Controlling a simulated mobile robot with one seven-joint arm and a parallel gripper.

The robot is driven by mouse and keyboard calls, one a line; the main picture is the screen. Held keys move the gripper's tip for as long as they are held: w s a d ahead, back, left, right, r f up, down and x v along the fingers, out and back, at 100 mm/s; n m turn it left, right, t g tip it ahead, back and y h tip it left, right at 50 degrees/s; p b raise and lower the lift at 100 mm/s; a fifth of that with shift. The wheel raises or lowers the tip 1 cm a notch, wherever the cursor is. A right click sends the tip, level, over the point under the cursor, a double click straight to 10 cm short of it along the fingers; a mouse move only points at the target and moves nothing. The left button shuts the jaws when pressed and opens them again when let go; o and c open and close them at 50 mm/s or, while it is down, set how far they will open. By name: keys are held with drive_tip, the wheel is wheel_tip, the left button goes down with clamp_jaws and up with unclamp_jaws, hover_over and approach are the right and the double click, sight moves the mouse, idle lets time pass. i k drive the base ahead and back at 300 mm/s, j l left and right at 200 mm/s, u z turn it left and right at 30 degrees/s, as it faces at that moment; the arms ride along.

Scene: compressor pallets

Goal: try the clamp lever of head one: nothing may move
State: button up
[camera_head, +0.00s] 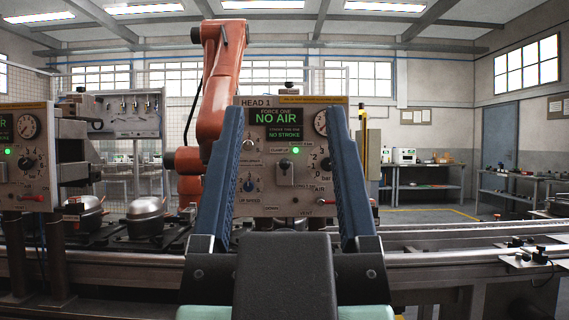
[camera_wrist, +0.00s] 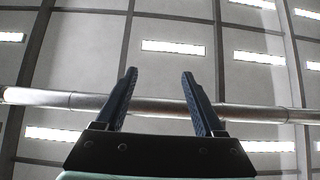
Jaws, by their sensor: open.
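The head one panel (camera_head: 265,195), marked HEAD 1, faces me in the middle of the head view. Its display (camera_head: 276,124) reads NO AIR and NO STROKE. A grey lever (camera_head: 285,172) stands on a small plate in the panel's middle, under small lettering that seems to say clamp. A green lamp (camera_head: 296,150) is lit just above it. My gripper (camera_head: 284,108) is open and empty, its blue fingers framing the panel from the camera's side; I cannot tell the gap to the lever. In the wrist view my gripper (camera_wrist: 159,74) points at the ceiling, with nothing between its fingers.
Another panel (camera_head: 28,165) stands at left. Compressors (camera_head: 147,216) sit on the conveyor line. An orange robot arm (camera_head: 212,95) stands behind. A pipe (camera_wrist: 160,107) crosses the wrist view.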

sight(283, 164)
drive_tip(key=i+j, duration=0.1)
drive_tip(key=i, duration=1.3)
